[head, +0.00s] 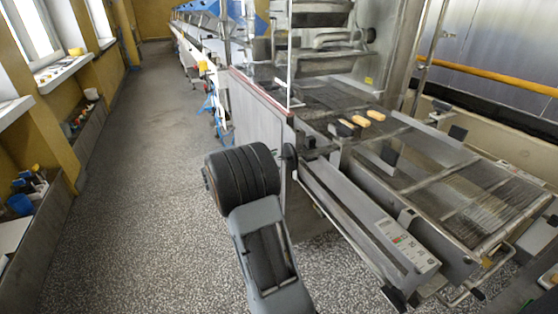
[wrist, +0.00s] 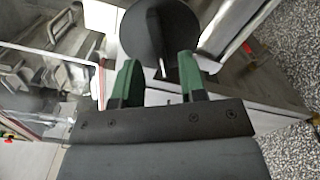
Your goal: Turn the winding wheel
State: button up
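The winding wheel (head: 290,158) is a dark disc on the near side of the machine, seen nearly edge-on in the head view. In the wrist view the wheel (wrist: 153,32) is a round black disc at the top centre, with a small thin pale-edged piece at its lower rim. My gripper (wrist: 158,62) has two green-padded fingers, spread apart, with the lower part of the wheel showing between their tips. I cannot tell whether either finger touches it. In the head view my arm's dark wrist hides most of the gripper.
The machine's mesh belt (head: 420,175) carries a few light bars (head: 375,115). A control panel (head: 405,245) sits on the long rail at the near side. A transparent guard (head: 260,55) stands above the wheel. The speckled floor (head: 130,190) to the left is clear.

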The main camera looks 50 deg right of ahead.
jog(key=v, duration=1)
jog(key=shift+a+p, duration=0.35)
jog(key=shift+w+f, duration=0.1)
jog(key=s+a+f+n+t+y, duration=0.1)
jog(key=s+a+f+y, duration=0.15)
jog(key=f+y, duration=0.35)
jog(key=s+a+r+t+y+p, duration=0.2)
jog(key=s+a+y+p, duration=0.2)
jog(key=s+a+p, duration=0.15)
jog(key=s+a+r+m+t+y+p, duration=0.1)
jog(key=s+a+r+t+y+p, duration=0.2)
jog(key=a+r+p, duration=0.3)
jog(key=s+a+r+m+t+y+p, duration=0.1)
jog(key=s+a+r+t+y+p, duration=0.2)
jog(key=r, duration=1)
jog(key=s+a+t+p, duration=0.1)
jog(key=a+p, duration=0.2)
jog(key=a, duration=0.2)
jog(key=shift+s+r+m+y, duration=0.2)
jog(key=shift+s+m+y, duration=0.1)
